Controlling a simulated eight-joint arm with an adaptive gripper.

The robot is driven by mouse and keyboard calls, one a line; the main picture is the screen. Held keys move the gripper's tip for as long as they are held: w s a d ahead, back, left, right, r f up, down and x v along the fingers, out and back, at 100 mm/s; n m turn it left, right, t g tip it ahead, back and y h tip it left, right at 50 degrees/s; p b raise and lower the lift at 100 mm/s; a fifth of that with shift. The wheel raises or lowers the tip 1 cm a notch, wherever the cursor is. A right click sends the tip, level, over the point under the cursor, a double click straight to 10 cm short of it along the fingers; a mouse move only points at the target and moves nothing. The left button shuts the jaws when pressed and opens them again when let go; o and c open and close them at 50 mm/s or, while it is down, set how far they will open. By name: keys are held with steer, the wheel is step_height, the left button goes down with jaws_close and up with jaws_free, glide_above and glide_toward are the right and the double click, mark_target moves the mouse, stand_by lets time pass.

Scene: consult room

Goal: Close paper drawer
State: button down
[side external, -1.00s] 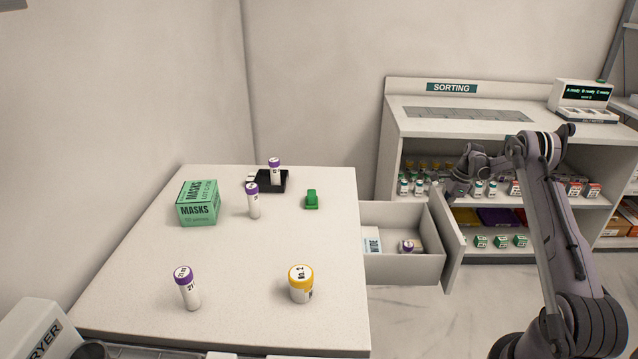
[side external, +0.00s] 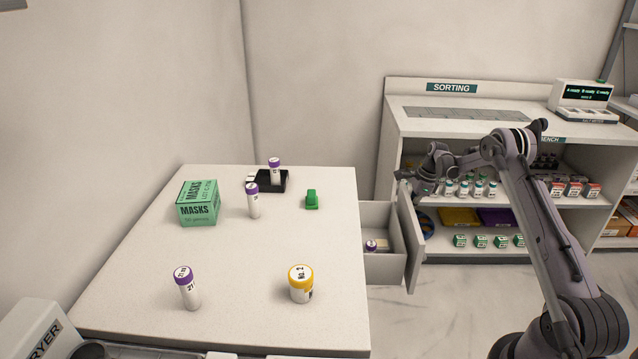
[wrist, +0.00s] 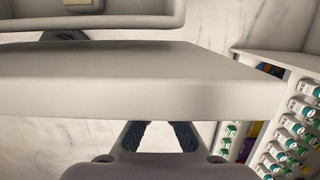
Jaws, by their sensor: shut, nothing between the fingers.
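The paper drawer (side external: 384,268) sticks out from the right side of the white table, partly open. Its tall front panel (side external: 412,240) faces right, and a purple-capped item (side external: 371,246) lies inside. My gripper (side external: 404,178) is shut and empty at the top far end of the front panel, against it or very close to it. In the wrist view, the panel (wrist: 130,82) crosses the picture just beyond the dark fingers (wrist: 158,126), whose tips are partly hidden by it.
The white table (side external: 240,270) holds a green masks box (side external: 198,204), purple-capped tubes (side external: 187,290), a yellow-capped jar (side external: 301,284), a black tray (side external: 270,183) and a green item (side external: 312,200). A sorting shelf (side external: 460,125) with stocked boxes and vials stands behind my arm.

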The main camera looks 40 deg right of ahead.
steer(key=shift+w+a, duration=2.8)
steer(key=shift+s+d, duration=0.1)
